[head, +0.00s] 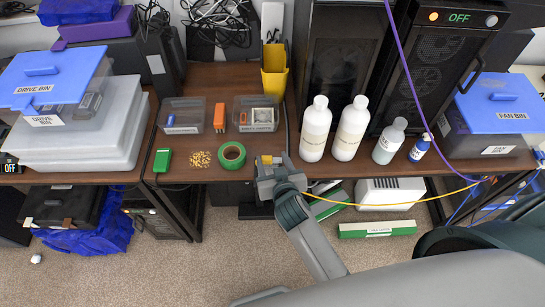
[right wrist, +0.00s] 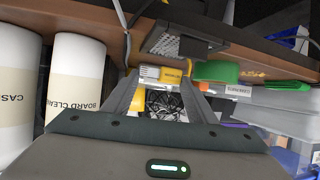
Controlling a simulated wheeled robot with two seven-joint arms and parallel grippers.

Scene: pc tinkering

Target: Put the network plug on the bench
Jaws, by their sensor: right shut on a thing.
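The network plug (right wrist: 172,75), a small yellow piece with a pale end, sits between the fingertips of my right gripper in the right wrist view. My right gripper (head: 268,163) is shut on it at the front edge of the brown bench (head: 205,187), just right of the green tape roll. A bit of yellow shows at the fingertips in the head view. A yellow cable (head: 400,202) runs from the gripper to the right, below the bench edge. The gripper hides most of the plug in the head view. I cannot tell whether the plug touches the bench. My left gripper is not in view.
White bottles (head: 315,130) stand close right of the gripper. Green tape (head: 231,155), small brass screws (head: 201,160) and two clear trays (head: 255,114) lie left and behind. A yellow holder (head: 274,72) stands behind. Bare bench shows between the tape and bottles.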

